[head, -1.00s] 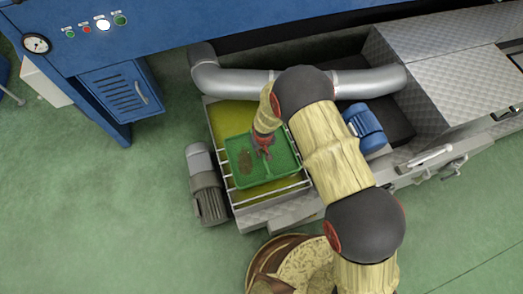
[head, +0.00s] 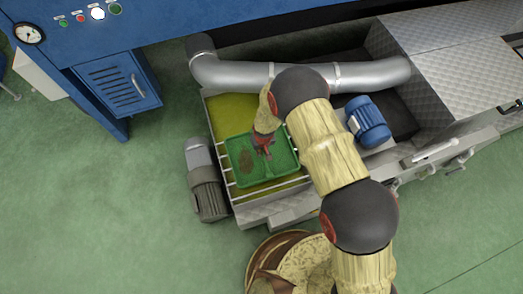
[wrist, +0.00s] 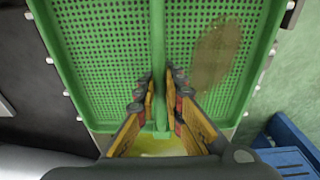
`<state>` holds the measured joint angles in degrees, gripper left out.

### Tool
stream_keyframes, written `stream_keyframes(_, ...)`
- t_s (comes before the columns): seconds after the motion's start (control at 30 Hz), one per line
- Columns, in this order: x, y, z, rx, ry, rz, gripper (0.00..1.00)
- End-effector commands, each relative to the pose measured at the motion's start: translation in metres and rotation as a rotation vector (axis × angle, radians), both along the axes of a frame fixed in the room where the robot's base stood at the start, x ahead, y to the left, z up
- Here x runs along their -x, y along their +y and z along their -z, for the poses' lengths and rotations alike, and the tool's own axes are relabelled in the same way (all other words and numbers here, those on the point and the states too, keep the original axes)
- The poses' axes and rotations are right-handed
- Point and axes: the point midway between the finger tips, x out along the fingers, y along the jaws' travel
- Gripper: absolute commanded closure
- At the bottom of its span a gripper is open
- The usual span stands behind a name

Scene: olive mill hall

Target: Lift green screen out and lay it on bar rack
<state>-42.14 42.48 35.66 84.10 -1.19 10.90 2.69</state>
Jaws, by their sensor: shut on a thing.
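The green screen (head: 245,170) is a shallow perforated tray with a raised rim, a middle rib and a brown smear on one half. My gripper (head: 263,147) points down at it in the head view. In the wrist view, my gripper (wrist: 160,100) is shut on the middle rib of the screen (wrist: 105,50) near one end. The screen looks roughly level above the pale bar rack (head: 229,184), whose bar ends stick out past its edges. I cannot tell whether screen and bars touch. The screen hides most of the rack.
Yellow-green liquid (head: 228,113) fills the steel tank behind and beneath. A silver pipe (head: 235,75) runs behind my arm. A grey motor (head: 207,185) stands left of the tank, a blue motor (head: 368,122) to its right. A round brown-rimmed basket (head: 262,251) stands in front.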

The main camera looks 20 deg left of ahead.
Motion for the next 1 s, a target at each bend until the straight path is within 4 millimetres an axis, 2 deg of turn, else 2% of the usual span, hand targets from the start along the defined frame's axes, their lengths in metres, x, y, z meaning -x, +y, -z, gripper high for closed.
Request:
stream_keyframes(0.87, -0.001, 0.001, 0.011, -0.001, -0.002, 0.000, 1.00)
stream_keyframes(0.9, -0.001, 0.001, 0.011, -0.001, -0.002, 0.000, 0.89)
stream_keyframes(1.0, -0.001, 0.001, 0.011, -0.001, -0.002, 0.000, 0.84)
